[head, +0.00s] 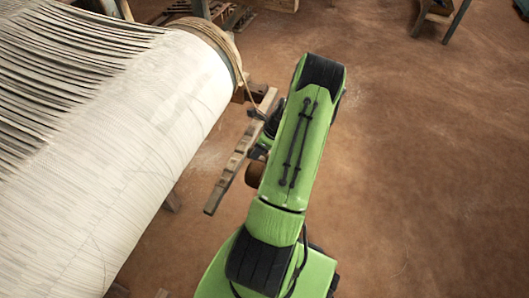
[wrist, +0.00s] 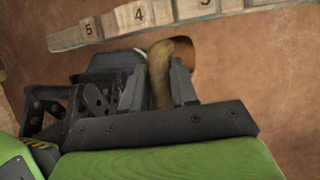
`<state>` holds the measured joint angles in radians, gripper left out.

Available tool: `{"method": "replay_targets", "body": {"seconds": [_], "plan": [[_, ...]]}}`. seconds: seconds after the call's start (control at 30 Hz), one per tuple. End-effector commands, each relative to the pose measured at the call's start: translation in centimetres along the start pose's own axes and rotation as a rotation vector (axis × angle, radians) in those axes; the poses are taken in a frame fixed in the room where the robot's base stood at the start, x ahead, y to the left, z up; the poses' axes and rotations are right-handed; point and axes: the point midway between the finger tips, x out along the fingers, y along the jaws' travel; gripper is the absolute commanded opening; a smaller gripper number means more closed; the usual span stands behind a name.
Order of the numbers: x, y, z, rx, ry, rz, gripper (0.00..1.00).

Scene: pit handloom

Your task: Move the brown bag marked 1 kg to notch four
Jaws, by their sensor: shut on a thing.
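In the wrist view my gripper (wrist: 160,85) is shut on a brown bag (wrist: 160,65), its narrow upper part standing between the two dark fingers. The bag's 1 kg mark is not visible. In the head view the bar (head: 228,179) slants beside my green arm, which hides most of the gripper.
A large roller wound with white threads (head: 150,110) fills the left of the head view. A rope (head: 236,68) goes round its end and down towards the bar. Wooden frame parts stand at the top. The brown floor (head: 430,170) at the right is clear.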

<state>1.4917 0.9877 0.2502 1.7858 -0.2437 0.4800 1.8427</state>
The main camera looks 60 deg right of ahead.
Motion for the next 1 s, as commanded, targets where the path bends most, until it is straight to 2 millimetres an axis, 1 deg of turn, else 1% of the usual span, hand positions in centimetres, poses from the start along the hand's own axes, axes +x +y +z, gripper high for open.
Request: {"method": "replay_targets", "body": {"seconds": [0.03,0.5,1.0], "plan": [[0.2,-0.1,0.5,-0.004,-0.002,-0.002,0.0],[1.9,-0.1,3.7,-0.003,-0.003,-0.002,0.0],[3.4,-0.1,7.2,-0.004,-0.003,-0.002,0.0]]}}
